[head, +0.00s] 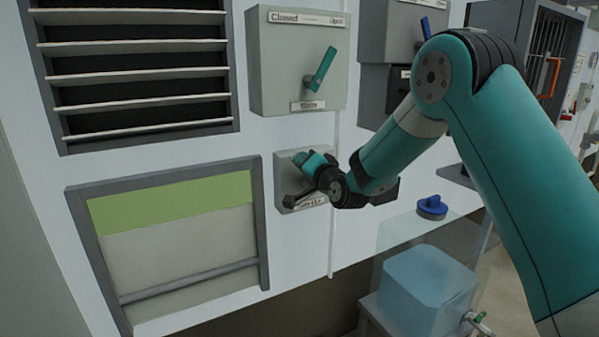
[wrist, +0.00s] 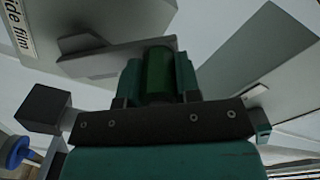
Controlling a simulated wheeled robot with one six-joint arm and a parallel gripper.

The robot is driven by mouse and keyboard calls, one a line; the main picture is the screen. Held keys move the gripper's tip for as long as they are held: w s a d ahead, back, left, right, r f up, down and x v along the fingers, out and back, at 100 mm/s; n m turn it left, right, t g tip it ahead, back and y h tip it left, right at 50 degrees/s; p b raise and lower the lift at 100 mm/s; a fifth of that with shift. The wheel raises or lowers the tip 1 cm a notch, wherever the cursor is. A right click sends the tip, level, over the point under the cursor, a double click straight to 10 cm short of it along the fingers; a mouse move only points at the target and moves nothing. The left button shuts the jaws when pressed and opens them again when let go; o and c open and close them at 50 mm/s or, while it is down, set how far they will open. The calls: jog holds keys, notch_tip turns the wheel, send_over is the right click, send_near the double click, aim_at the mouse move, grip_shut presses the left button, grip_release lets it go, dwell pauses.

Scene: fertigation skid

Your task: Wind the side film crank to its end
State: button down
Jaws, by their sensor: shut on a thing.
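The side film crank's grey box (head: 285,170) is on the white wall, right of the framed film opening. In the wrist view, the crank's dark arm (wrist: 110,60) crosses in front of its box, and its green grip (wrist: 159,80) is between my fingers. My gripper (head: 316,166) is at the box, shut on that grip; it also shows in the wrist view (wrist: 160,70). My gripper hides much of the crank in the head view. In the opening, a grey bar (head: 190,280) lies low across the pale film, with a green strip (head: 170,202) above.
A larger grey box (head: 285,70) with a teal lever, marked Closed and Open, is above the crank. A louvre (head: 140,75) is at upper left. A blue knob (head: 432,207) and a blue tank (head: 428,280) are at lower right, below my arm.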

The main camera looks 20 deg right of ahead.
jog(key=w+d+m+p, duration=0.2)
jog(key=d+m+p, duration=0.3)
jog(key=d+m, duration=0.8)
notch_tip(320, 180, down, 7)
jog(key=m+p, duration=0.2)
jog(key=m, duration=0.9)
jog(key=shift+w+d+f+p, duration=0.2)
jog(key=shift+d+p, duration=0.1)
jog(key=shift+f, duration=0.1)
